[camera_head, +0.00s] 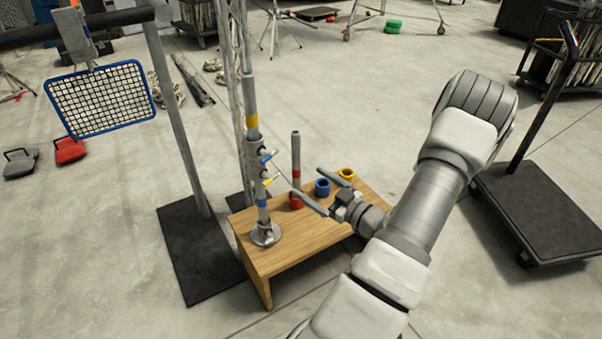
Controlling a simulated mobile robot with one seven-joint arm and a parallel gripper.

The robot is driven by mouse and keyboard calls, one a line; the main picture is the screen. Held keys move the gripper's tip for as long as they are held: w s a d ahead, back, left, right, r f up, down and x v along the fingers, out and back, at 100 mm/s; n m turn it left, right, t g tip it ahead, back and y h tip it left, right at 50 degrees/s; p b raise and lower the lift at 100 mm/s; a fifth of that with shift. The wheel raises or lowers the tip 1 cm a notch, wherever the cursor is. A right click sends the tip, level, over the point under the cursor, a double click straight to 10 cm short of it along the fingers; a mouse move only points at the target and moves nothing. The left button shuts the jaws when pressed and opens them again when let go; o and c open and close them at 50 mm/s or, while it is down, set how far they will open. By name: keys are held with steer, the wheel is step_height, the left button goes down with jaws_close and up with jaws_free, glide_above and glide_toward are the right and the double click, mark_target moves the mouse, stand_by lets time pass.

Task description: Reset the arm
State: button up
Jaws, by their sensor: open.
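My arm reaches in from the bottom right, bends at the top right and comes back down to the small wooden table (275,260). My gripper (308,180) is over the table with its two long grey fingers spread apart and nothing between them. A blue ring-shaped holder (322,187) and a yellow one (346,174) stand behind the gripper, both partly close to the fingers in the picture. The table's right end is hidden by my arm.
A metal stand (262,215) with yellow and blue bands and small levers rises from the table's left end. A blue-framed grid (101,98) hangs from a dark bar at left. A black cart (540,210) stands at right.

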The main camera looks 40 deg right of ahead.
steer(key=shift+s, duration=0.35)
stand_by(0.3)
